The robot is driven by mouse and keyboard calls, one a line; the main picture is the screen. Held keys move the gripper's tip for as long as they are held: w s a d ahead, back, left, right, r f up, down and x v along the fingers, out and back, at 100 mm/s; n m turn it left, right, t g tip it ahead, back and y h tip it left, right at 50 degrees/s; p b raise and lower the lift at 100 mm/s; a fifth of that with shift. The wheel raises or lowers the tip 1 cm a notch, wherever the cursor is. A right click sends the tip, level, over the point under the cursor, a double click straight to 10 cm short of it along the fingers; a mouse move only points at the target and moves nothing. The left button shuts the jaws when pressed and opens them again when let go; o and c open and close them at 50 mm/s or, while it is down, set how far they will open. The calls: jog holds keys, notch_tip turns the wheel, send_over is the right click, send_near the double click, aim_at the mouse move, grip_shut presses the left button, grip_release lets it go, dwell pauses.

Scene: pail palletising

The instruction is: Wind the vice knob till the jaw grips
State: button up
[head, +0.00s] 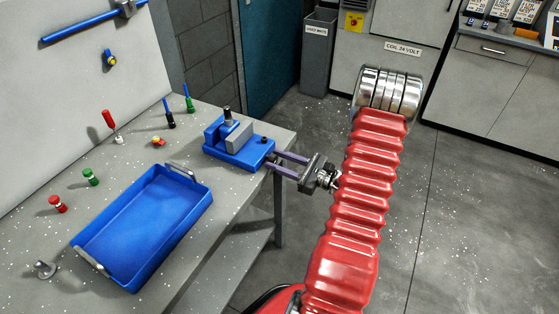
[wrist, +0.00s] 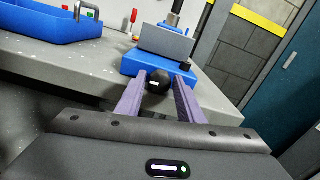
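The blue vice (head: 225,155) sits on the right edge of the grey bench, with a grey metal block (head: 239,134) in its upper part. In the wrist view the vice base (wrist: 140,62) lies straight ahead, below a grey plate (wrist: 165,42). The black round vice knob (wrist: 158,82) sticks out towards me. My gripper (head: 275,160) reaches in from the right with its two purple fingers apart. In the wrist view my gripper (wrist: 162,80) has a finger on each side of the knob. The left finger looks close to it; a gap shows at the right. Contact is unclear.
A blue tray (head: 78,244) with metal handles stands on the bench (head: 225,212), left of the vice. A red screwdriver (head: 108,119), green (head: 91,178) and red (head: 58,204) small parts, and other tools lie around. Open floor (head: 450,220) lies to the right.

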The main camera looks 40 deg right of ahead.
jog(key=c, duration=0.7)
jog(key=shift+m, duration=0.3)
jog(key=shift+d+m, duration=0.1)
jog(key=shift+m, duration=1.9)
jog(key=o, duration=1.1)
jog(key=shift+c, duration=0.2)
